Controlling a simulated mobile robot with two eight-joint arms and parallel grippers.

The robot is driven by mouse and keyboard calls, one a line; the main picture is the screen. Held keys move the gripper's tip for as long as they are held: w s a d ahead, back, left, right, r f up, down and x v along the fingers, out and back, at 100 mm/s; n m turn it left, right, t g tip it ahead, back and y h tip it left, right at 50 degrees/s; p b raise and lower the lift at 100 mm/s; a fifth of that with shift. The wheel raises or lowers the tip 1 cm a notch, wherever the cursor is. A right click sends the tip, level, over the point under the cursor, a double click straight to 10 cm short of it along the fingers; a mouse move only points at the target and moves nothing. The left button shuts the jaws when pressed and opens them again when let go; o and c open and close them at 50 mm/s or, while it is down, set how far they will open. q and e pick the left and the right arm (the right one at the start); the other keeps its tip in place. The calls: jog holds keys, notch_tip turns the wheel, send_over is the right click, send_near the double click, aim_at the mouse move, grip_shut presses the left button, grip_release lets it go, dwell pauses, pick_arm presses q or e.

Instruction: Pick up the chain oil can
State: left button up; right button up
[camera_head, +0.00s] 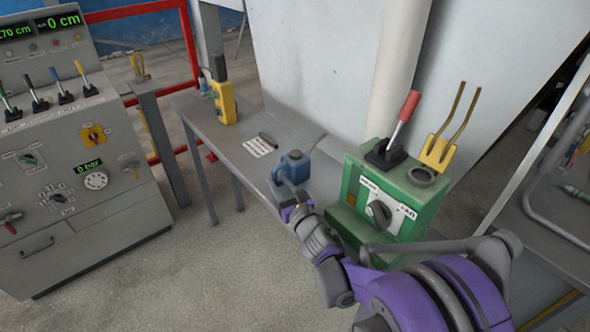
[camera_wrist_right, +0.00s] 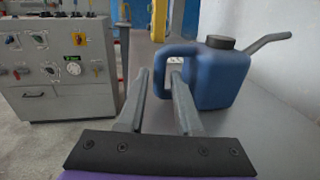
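The chain oil can is a blue can (camera_head: 296,167) with a dark cap and a grey spout, upright on the grey table. In the right wrist view the can (camera_wrist_right: 215,80) stands right of centre, its spout pointing right and its handle loop towards the left. My right gripper (camera_head: 289,188) is at the near side of the can. In the wrist view its two fingers (camera_wrist_right: 160,76) are apart, with the handle showing at and between their tips. I cannot tell whether they touch it. My left gripper is not in view.
A green control box (camera_head: 385,195) with a red-handled lever stands close right of the can. A white label (camera_head: 260,146) with a dark object lies behind it, and a yellow device (camera_head: 223,102) stands at the table's far end. A grey control console (camera_head: 75,150) is at left.

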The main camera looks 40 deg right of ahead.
jog(key=w, duration=0.5)
jog(key=shift+w+d, duration=0.35)
jog(key=shift+w, duration=0.05)
grip_shut()
dwell(1.0)
